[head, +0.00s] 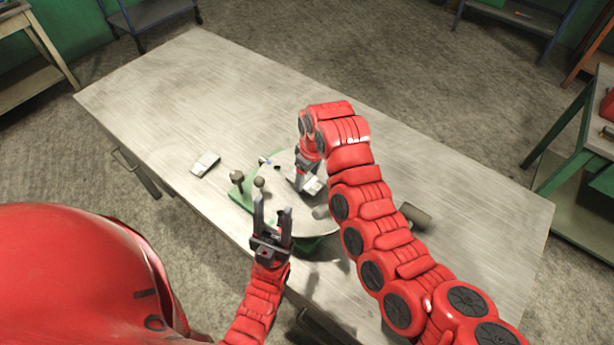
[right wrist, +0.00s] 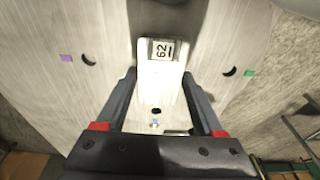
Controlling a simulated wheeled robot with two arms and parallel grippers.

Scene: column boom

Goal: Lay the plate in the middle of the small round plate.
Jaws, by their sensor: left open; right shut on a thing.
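My right gripper (head: 308,178) is shut on a small pale plate (head: 313,185) over the small round plate (head: 290,220). In the right wrist view the plate (right wrist: 160,85) lies between the two fingers of the right gripper (right wrist: 160,95) and bears a label reading 62. I cannot tell whether it touches the surface below. The round plate is grey and sits on a green base; the right gripper and arm hide part of it. My left gripper (head: 272,215) is open and empty, at the near left edge of the round plate.
Dark knobs (head: 237,177) stand left of the round plate. A small grey-white block (head: 205,164) lies farther left on the table (head: 180,95). A dark cylinder (head: 415,215) lies to the right, beyond my right arm. The table's far left is clear.

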